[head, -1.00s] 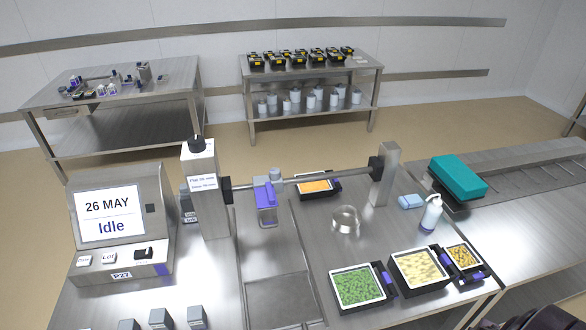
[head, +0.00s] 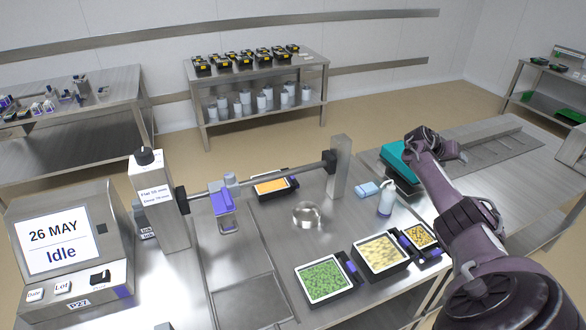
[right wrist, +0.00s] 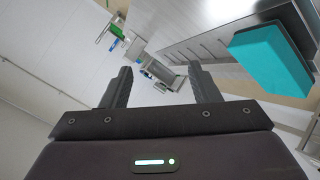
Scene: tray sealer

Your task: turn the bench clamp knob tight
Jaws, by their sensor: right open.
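A black round knob (head: 143,156) sits on top of the labelled metal post (head: 160,205) at left. Dark clamp blocks (head: 181,200) and (head: 329,161) hold the horizontal rail (head: 270,178) at its two posts. A purple and grey head (head: 222,202) with a grey cylinder on top hangs on the rail. I cannot tell which of these is the bench clamp knob. My right gripper (right wrist: 159,72) is open and empty in the right wrist view. In the head view my right arm reaches up beside the teal block (head: 394,157), far right of the post. My left gripper is out of view.
The display unit (head: 68,242) reads Idle at left. Filled trays (head: 323,281), (head: 381,255), (head: 420,236), a spray bottle (head: 386,203), a blue sponge (head: 367,189) and a clear ring (head: 308,214) stand on the bench. The teal block also shows in the right wrist view (right wrist: 270,57).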

